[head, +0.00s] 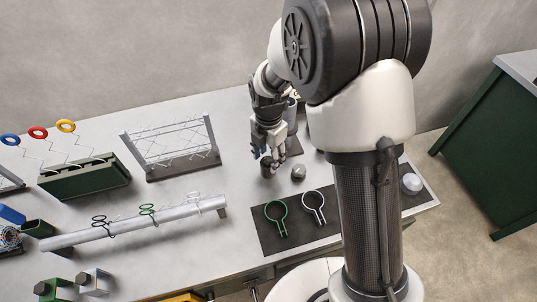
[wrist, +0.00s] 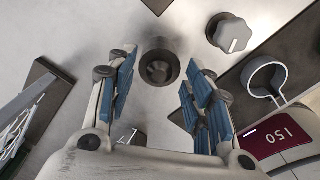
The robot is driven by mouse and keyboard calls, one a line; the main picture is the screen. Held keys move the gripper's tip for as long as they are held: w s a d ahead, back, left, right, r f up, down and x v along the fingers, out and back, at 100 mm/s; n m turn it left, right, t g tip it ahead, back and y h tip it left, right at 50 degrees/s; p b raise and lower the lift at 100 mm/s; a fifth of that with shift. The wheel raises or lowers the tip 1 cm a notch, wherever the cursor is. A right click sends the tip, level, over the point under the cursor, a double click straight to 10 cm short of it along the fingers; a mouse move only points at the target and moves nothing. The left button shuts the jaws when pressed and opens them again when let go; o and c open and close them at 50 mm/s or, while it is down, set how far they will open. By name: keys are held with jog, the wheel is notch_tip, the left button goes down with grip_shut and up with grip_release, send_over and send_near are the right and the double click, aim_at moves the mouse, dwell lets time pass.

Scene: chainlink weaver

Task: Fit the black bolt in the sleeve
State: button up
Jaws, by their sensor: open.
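A dark round piece with a recessed top, which looks like the black bolt (wrist: 160,68), stands upright on the grey bench. In the head view the bolt (head: 267,171) is just below my gripper (head: 265,151). In the wrist view my gripper (wrist: 158,90) is open, with blue-padded fingers on either side of the bolt and visible gaps to it. The fingers are not closed on anything. A grey cylinder (head: 291,116) stands on a dark plate behind my gripper, partly hidden by it; I cannot tell whether it is the sleeve.
A grey lobed knob (head: 298,172) stands close to the right of the bolt. A dark mat (head: 262,241) with green and white rings lies in front. A wire-mesh rack (head: 170,148) stands left, and a long pale bar (head: 130,224) with clips lies front left.

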notch_tip(320, 180, up, 12)
dwell(0.4)
dwell(0.4)
jog(key=s+d+r+m+t, duration=0.2)
jog(key=s+d+r+m, duration=0.4)
jog(key=s+r+m, duration=0.5)
jog(key=s+d+m+t, duration=0.2)
jog(key=s+d+m, duration=0.1)
jog(key=s+m, duration=0.9)
jog(key=m, duration=0.3)
jog(key=shift+d+f+t, duration=0.2)
jog(key=shift+d+t, duration=0.1)
